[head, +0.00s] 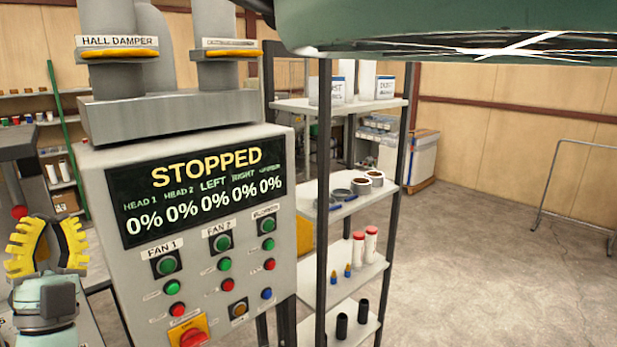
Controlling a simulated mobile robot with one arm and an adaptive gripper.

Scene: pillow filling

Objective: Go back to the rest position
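My gripper (47,222) shows at the lower left, with its two yellow ribbed fingers pointing up and standing apart. It is open, and I see nothing held between the fingers. It is left of the grey control panel (275,160) and appears apart from it. The panel's dark screen (200,190) reads STOPPED, with several values at 0%. Green, red and blue buttons sit below the screen, with a red and yellow switch (190,332) at the bottom.
Pipes with yellow-collared dampers (120,54) rise above the panel. A shelf rack (345,205) right of it holds jars, tins and tubes. A dark green overhead body (450,25) fills the top right. Concrete floor (490,250) is clear at right, near a metal frame (553,185).

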